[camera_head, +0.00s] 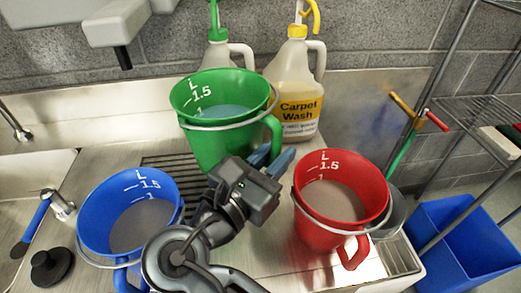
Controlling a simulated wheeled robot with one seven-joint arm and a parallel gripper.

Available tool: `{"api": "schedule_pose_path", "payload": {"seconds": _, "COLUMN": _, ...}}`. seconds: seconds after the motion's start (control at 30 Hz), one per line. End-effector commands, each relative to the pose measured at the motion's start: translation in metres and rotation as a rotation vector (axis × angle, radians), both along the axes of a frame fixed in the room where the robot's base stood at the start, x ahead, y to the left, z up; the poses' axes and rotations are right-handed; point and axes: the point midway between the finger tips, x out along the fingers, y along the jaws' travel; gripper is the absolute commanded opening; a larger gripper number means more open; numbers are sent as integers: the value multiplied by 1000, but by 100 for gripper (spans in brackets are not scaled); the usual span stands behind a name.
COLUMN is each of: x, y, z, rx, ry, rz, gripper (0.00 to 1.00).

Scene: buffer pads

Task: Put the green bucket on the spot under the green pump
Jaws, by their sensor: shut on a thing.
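The green bucket (217,148) is upright at the centre, with blue liquid inside and litre marks on its inner wall. Its green side handle (274,132) faces right. My gripper (272,158) is shut on that handle, its blue fingertips around the lower part. Whether the bucket's base touches the counter is hidden by my arm. The green pump (214,16) tops a pale jug (218,55) directly behind the bucket. The spot under the green pump cannot be made out, as the bucket covers the area in front of the jug.
A blue bucket (95,222) stands front left and a red bucket (315,235) front right. A yellow-pump Carpet Wash jug (297,85) stands behind, right of the green one. A wire rack (480,110) and blue bin (465,245) are at right. Bare steel counter (110,150) lies left.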

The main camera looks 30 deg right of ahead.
Motion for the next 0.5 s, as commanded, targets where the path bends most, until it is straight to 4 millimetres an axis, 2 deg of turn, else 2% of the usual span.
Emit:
{"api": "schedule_pose_path", "payload": {"seconds": 0.3, "x": 0, "y": 0, "z": -64, "rx": -2, "ry": -3, "rz": -1, "gripper": 0}}
{"api": "schedule_pose_path", "payload": {"seconds": 0.5, "x": 1, "y": 0, "z": -94, "rx": -1, "ry": -6, "rz": -1, "gripper": 0}}
